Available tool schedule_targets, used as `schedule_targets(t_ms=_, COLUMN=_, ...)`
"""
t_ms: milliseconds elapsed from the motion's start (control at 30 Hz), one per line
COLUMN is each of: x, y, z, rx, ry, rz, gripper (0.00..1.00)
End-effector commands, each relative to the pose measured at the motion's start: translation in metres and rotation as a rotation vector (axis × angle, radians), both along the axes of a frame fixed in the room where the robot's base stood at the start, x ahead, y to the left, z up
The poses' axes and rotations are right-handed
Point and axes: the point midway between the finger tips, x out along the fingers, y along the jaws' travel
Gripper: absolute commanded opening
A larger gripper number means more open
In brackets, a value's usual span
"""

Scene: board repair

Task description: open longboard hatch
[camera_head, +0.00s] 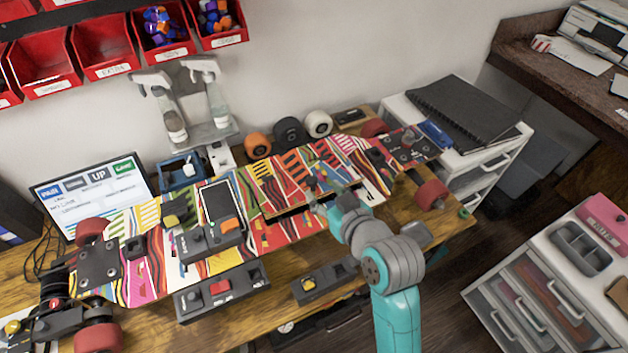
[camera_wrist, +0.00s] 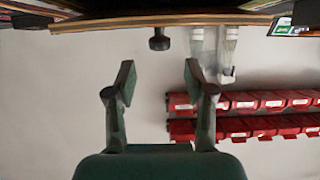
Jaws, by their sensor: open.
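The longboard (camera_head: 135,225) lies across the wooden workbench, its multicoloured striped face up and wheels at both ends. The hatch (camera_head: 283,178) is a patterned panel near the board's middle, with a brown front edge; I cannot tell whether it is fully down. A small dark knob (camera_head: 312,184) stands on it and also shows in the wrist view (camera_wrist: 159,40). My gripper (camera_head: 328,203) is at the near side of the hatch, open and empty. In the wrist view its fingers (camera_wrist: 158,72) are apart, with the knob beyond the tips, lined up between them and not touched.
A phone-like dark panel (camera_head: 222,203) and switch modules sit on and before the board's left half. Loose wheels (camera_head: 290,131) stand behind it. Spray bottles (camera_head: 168,118) and red bins (camera_head: 105,48) are at the back wall. A drawer unit (camera_head: 545,290) stands right.

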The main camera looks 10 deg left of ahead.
Motion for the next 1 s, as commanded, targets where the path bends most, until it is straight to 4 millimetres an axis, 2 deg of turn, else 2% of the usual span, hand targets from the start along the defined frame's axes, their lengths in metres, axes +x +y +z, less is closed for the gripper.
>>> schedule_targets(t_ms=200, x=0.029, y=0.02, z=-0.014, rx=0.0, ry=0.0, rz=0.001, gripper=0.54)
schedule_targets(t_ms=400, x=0.044, y=0.03, z=-0.022, rx=0.0, ry=0.0, rz=0.001, gripper=0.54)
schedule_targets(t_ms=767, x=0.048, y=0.033, z=-0.024, rx=-0.001, ry=-0.001, rz=0.0, gripper=0.54)
schedule_targets(t_ms=800, x=0.048, y=0.033, z=-0.024, rx=-0.001, ry=-0.001, rz=0.0, gripper=0.51)
schedule_targets(t_ms=833, x=0.048, y=0.033, z=-0.024, rx=-0.001, ry=-0.001, rz=0.0, gripper=0.44)
schedule_targets(t_ms=1000, x=0.048, y=0.032, z=-0.024, rx=-0.001, ry=-0.001, rz=0.0, gripper=0.01)
